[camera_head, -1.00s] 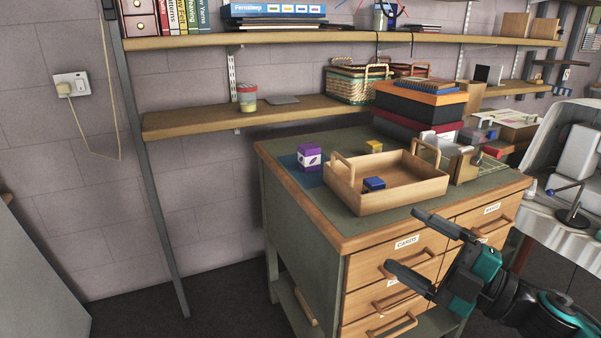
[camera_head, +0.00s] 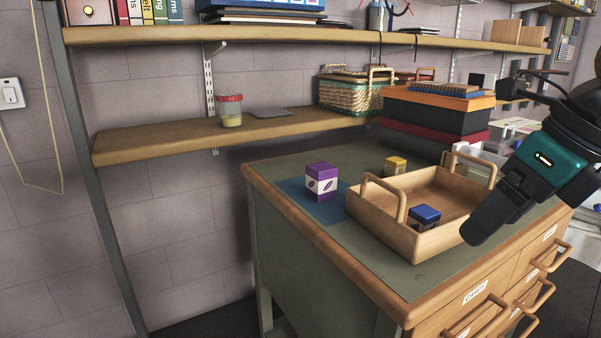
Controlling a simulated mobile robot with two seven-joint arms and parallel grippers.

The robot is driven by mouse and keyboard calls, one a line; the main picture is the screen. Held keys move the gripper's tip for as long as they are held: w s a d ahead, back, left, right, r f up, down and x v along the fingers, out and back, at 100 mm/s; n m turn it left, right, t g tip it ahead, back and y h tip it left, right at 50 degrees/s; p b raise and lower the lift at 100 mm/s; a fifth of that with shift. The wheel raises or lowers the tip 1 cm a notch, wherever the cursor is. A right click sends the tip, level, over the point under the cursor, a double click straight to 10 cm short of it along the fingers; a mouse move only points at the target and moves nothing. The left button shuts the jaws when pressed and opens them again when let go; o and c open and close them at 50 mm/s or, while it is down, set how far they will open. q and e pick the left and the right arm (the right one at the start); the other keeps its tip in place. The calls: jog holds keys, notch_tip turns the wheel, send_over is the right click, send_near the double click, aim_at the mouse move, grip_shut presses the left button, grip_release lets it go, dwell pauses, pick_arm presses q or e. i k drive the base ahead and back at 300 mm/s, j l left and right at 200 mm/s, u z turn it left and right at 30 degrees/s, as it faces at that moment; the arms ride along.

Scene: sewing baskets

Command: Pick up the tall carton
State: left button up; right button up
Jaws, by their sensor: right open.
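The tall carton appears to be the purple box (camera_head: 321,182) with a white label, upright on a blue mat (camera_head: 294,190) on the cabinet top. A small blue box (camera_head: 424,216) sits inside a wooden tray (camera_head: 430,244) with two handles. A small yellow box (camera_head: 395,166) stands behind the tray. My right gripper (camera_head: 478,232) is open and empty, at the tray's right side, well right of the purple box. Its fingers overlap in this view and hide part of the tray's right end. My left gripper is not in view.
Stacked boxes (camera_head: 434,118) stand at the cabinet's back. A wall shelf (camera_head: 170,139) above holds a red-lidded jar (camera_head: 230,110) and a wicker basket (camera_head: 346,96). The green cabinet top is clear in front of the purple box. The tray lies between that box and my right gripper.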

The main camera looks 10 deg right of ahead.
aim_at(321, 178)
jog(key=i+j, duration=0.15)
jog(key=i, duration=0.25)
jog(key=i+j, duration=0.2)
jog(key=i, duration=0.15)
jog(key=i+j, duration=0.15)
jog(key=i, duration=0.25)
